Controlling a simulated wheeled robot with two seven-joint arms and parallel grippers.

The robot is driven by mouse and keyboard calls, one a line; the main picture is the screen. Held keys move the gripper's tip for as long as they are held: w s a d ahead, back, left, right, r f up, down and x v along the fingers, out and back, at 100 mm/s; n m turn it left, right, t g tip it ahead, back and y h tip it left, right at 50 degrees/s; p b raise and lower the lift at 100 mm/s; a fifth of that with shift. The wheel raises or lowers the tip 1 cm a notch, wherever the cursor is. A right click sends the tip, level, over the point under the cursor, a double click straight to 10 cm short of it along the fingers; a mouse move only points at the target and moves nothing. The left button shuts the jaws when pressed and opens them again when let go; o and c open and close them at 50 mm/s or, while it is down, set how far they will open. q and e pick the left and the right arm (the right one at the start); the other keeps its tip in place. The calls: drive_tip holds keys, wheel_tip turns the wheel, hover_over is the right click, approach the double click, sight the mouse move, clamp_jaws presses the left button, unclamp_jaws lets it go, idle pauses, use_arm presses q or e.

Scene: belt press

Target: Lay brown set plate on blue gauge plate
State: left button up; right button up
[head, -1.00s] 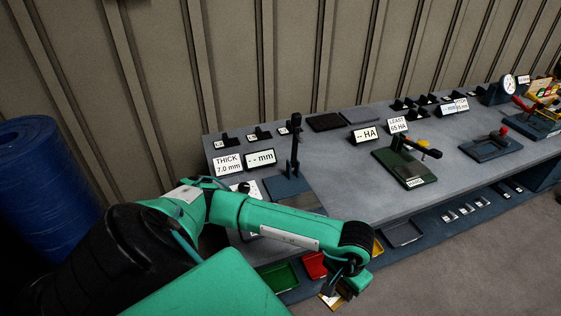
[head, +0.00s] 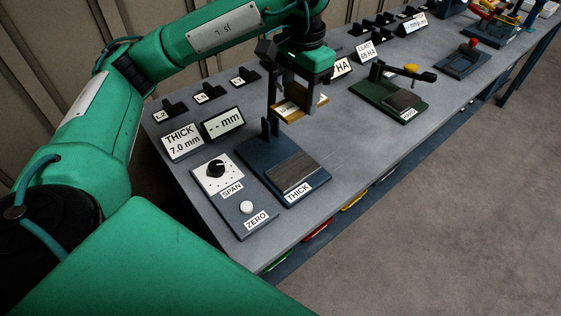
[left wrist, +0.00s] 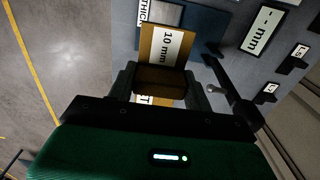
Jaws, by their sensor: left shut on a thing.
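The brown set plate (head: 317,109) is in the jaws of my left gripper (head: 298,98). It carries a white label, read as 10 mm on the plate (left wrist: 152,47) in the left wrist view. The plate hangs above the bench, apart from the blue gauge plate (head: 257,156). The gauge plate has a THICK label, an upright post and a dark grey pad (head: 293,172). In the head view the held plate is above and behind the pad. In the left wrist view the gauge plate (left wrist: 208,24) is partly hidden behind the brown plate. My right gripper is not in view.
A panel with a SPAN knob (head: 216,168) and white ZERO button (head: 246,207) lies left of the gauge plate. A "-- mm" display (head: 222,123) and THICK 7.0 mm sign (head: 183,143) stand behind. A green tester (head: 389,98) stands to the right.

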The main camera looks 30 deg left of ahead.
use_arm(q)
drive_tip(key=shift+a+r, duration=0.1)
drive_tip(key=shift+r, duration=0.15)
drive_tip(key=shift+f, duration=0.1)
wheel_tip(320, 180, down, 15)
drive_tip(key=shift+r, duration=0.1)
drive_tip(key=shift+f, duration=0.45)
wheel_tip(320, 180, down, 3)
drive_tip(key=shift+s+r+p, duration=0.1)
drive_tip(key=shift+p, duration=0.3)
drive_tip(key=shift+f, duration=0.45)
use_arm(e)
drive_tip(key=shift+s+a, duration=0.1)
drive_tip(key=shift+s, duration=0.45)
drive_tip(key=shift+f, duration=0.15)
